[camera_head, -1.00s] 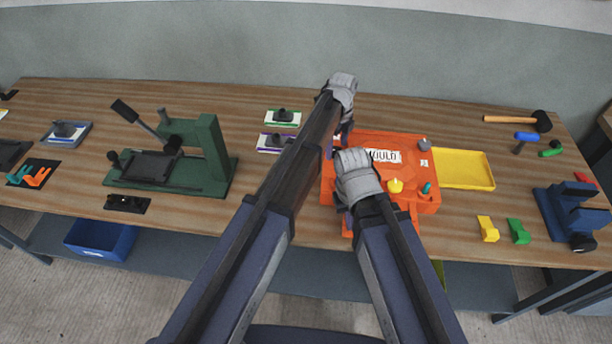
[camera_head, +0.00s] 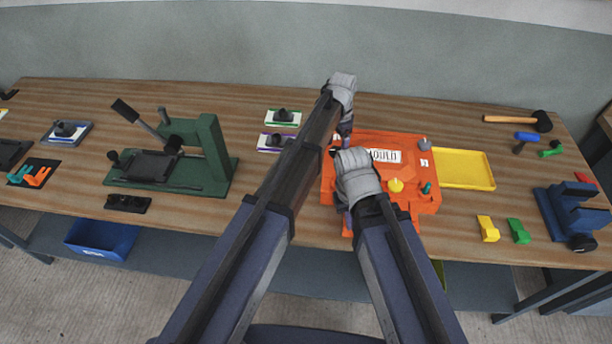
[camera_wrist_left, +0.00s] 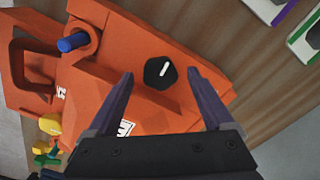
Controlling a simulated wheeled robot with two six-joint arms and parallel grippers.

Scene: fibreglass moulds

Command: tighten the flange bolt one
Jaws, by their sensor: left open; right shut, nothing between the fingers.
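The orange mould (camera_head: 400,150), with a white "MOULD" label, lies on the bench, partly hidden by my arms. In the left wrist view a black hexagonal bolt head (camera_wrist_left: 161,72) with a white mark sits on the orange mould (camera_wrist_left: 150,50). I cannot tell which bolt number it is. My left gripper (camera_wrist_left: 160,75) is open, its two fingers on either side of the bolt head and apart from it in the picture. In the head view my left gripper (camera_head: 345,130) is at the mould's far left corner. My right gripper (camera_head: 345,215) is shut and empty over the mould's near left part.
A yellow tray (camera_head: 465,170) adjoins the mould's right side. A green press (camera_head: 210,160) stands to the left. A hammer (camera_head: 515,119), yellow and green blocks (camera_head: 488,229) and a blue vise (camera_head: 570,215) are on the right. Small plates (camera_head: 283,117) lie behind my left arm.

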